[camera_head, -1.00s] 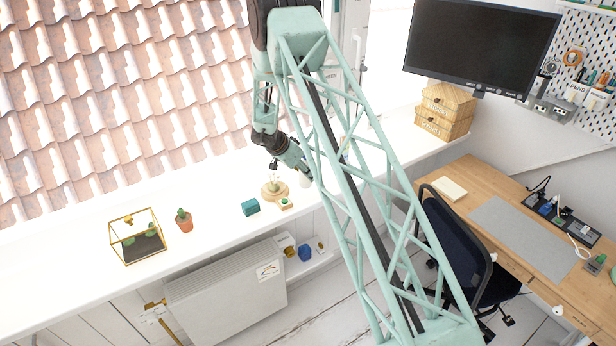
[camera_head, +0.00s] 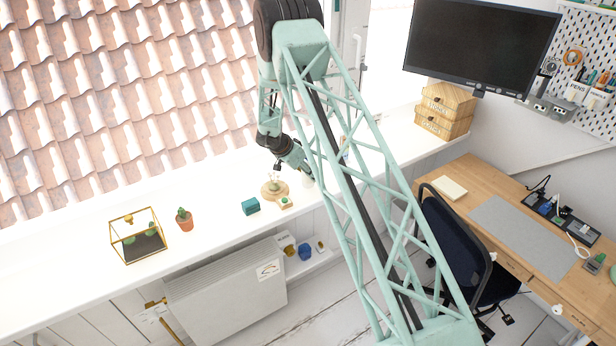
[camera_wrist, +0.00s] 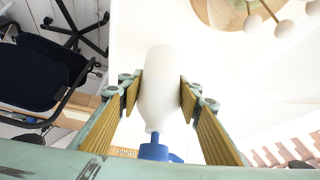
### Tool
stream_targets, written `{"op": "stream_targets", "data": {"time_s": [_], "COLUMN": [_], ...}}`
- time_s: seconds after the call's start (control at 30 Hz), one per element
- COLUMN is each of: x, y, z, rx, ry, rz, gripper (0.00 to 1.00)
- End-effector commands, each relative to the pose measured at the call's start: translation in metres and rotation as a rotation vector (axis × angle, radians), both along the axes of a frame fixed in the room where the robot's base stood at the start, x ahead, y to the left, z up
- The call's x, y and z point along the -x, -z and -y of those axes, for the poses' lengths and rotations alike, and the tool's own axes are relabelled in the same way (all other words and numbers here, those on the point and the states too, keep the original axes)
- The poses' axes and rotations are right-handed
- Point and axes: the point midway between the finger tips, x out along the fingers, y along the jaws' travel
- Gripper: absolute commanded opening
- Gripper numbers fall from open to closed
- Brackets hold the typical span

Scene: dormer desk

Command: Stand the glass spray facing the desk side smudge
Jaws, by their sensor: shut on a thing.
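The glass spray (camera_wrist: 158,90) is a white bottle with a blue spray head, in the middle of the wrist view. My gripper (camera_wrist: 160,92) is shut on its body, one finger on each side. The blue head points toward the bottom of the wrist view, and its nozzle direction is hard to tell. In the head view, the white bottle (camera_head: 308,181) shows faintly against the white sill, partly hidden by my arm. I cannot tell there whether it touches the sill. The smudge cannot be made out in either view.
A round wooden stand (camera_head: 274,190) with a small plant is just left of my gripper.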

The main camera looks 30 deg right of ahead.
Motion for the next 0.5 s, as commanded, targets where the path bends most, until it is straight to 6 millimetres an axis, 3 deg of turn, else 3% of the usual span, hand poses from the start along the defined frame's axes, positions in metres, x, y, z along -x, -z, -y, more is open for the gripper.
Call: {"op": "stream_targets", "data": {"time_s": [0.17, 0.5], "x": [-0.0004, -0.0003], "y": [0.0102, 0.0115], "z": [0.0000, -0.0001], "rx": [0.000, 0.000], "ry": [-0.001, -0.001], "rz": [0.001, 0.001], "gripper": [0.15, 0.15]}}
